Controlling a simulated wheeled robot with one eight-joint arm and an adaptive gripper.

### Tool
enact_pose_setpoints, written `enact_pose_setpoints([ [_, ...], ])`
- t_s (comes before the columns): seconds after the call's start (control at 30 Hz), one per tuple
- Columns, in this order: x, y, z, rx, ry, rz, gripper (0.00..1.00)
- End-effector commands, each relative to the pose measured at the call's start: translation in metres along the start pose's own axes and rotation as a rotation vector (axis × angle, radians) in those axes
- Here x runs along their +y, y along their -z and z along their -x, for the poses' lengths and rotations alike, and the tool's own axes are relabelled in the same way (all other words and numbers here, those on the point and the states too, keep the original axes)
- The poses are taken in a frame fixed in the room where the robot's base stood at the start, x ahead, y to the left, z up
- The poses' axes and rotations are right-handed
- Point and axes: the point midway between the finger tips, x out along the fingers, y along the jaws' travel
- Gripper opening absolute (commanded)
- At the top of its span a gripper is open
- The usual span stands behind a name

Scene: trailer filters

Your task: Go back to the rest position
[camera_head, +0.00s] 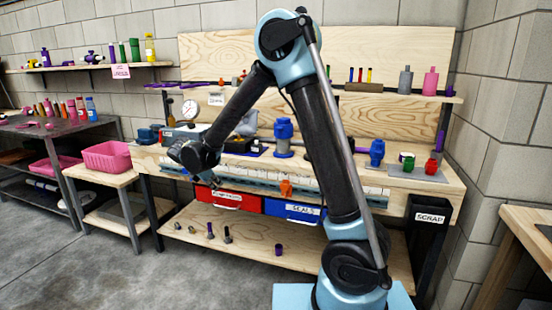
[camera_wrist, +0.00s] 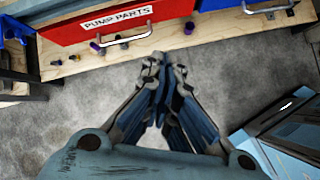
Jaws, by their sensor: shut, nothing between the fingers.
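My gripper (camera_wrist: 165,75) is shut and empty in the wrist view. It points down over the grey floor (camera_wrist: 225,68), in front of the workbench's lower shelf. In the head view my arm is bent, its upper part raised and its forearm reaching down to the left. My wrist there is in front of the bench's left half, and the fingertips are hard to make out.
The workbench (camera_head: 447,187) holds a red PUMP PARTS drawer (camera_head: 235,200), a blue SEALS drawer (camera_head: 292,210) and several tools. A black SCRAP bin (camera_head: 428,228) hangs at its right. A pink basket (camera_head: 107,156) sits on a side table. The floor at left is clear.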

Motion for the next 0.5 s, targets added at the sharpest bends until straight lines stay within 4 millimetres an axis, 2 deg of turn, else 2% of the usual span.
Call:
enact_pose_setpoints([
  [0.03, -0.012, -0.02, 0.0, 0.01, 0.016, -0.052, 0.0],
  [0.2, -0.05, -0.07, 0.002, 0.044, 0.064, -0.229, 0.0],
  [0.5, -0.128, -0.14, 0.008, 0.094, 0.149, -0.549, 0.0],
])
